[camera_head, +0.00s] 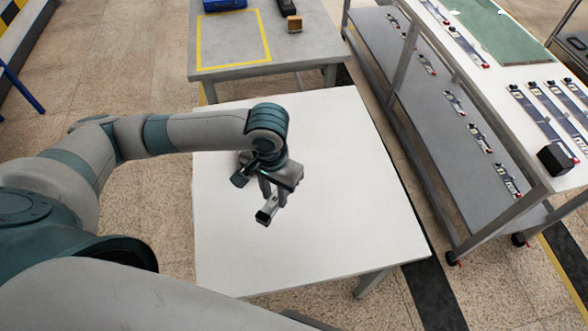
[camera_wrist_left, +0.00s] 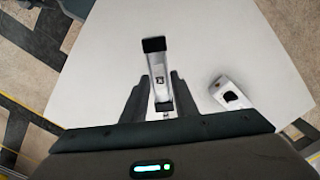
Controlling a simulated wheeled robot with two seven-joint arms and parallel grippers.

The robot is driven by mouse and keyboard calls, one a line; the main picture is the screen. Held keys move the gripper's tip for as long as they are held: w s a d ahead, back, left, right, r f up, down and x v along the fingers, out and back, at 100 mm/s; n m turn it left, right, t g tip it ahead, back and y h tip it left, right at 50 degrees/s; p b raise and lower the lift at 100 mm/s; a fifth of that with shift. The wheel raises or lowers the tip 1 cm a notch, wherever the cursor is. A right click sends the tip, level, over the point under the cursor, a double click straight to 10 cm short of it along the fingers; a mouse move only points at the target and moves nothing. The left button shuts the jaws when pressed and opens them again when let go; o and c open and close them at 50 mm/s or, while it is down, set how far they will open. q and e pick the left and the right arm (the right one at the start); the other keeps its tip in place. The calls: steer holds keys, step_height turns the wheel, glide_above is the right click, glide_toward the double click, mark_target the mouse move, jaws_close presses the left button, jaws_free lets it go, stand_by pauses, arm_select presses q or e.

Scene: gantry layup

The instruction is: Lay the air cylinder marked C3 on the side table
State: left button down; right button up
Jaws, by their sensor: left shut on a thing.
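A small silver air cylinder with black ends shows below my left gripper in the head view (camera_head: 267,213). It also shows in the left wrist view (camera_wrist_left: 160,75), upright in the picture, with a dark mark too small to read surely. My left gripper (camera_head: 272,196) is shut on it, with a finger on each side (camera_wrist_left: 161,95). They are over the middle of the white side table (camera_head: 320,235). I cannot tell whether the cylinder touches the top. My right gripper is not in view.
A silver-grey piece with a black end (camera_wrist_left: 228,92) is on the white table beside the held cylinder. A grey table (camera_head: 310,50) with a yellow outline stands behind. A shelved bench (camera_head: 535,168) with several cylinders stands at the right. The white table's front is clear.

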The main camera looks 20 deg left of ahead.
arm_select(q)
steer(key=m, duration=0.6)
steer(key=shift+w+d+r+m, duration=0.15)
steer(key=shift+d+r+m, duration=0.15)
steer(key=shift+d, duration=0.05)
steer(key=m, duration=0.3)
steer(key=shift+d+r, duration=0.1)
steer(key=shift+d, duration=0.05)
steer(key=m, duration=0.4)
steer(key=shift+w+d+r+m+p, duration=0.15)
steer(key=shift+m+p, duration=0.15)
steer(key=m, duration=0.3)
steer(key=shift+d+r, duration=0.15)
steer(key=m, duration=0.7)
steer(key=d+m, duration=0.1)
steer(key=m, duration=0.2)
steer(key=shift+w+r, duration=0.25)
steer(key=shift+r, duration=0.1)
steer(key=w+d+f+p, duration=0.1)
steer(key=w+d+f, duration=0.1)
steer(key=w, duration=0.1)
steer(key=w+d+f+p, duration=0.1)
steer(key=w+d+f, duration=0.1)
steer(key=w, duration=0.1)
steer(key=w+d+f+p, duration=0.1)
steer(key=w+d+f, duration=0.2)
steer(key=shift+d, duration=0.1)
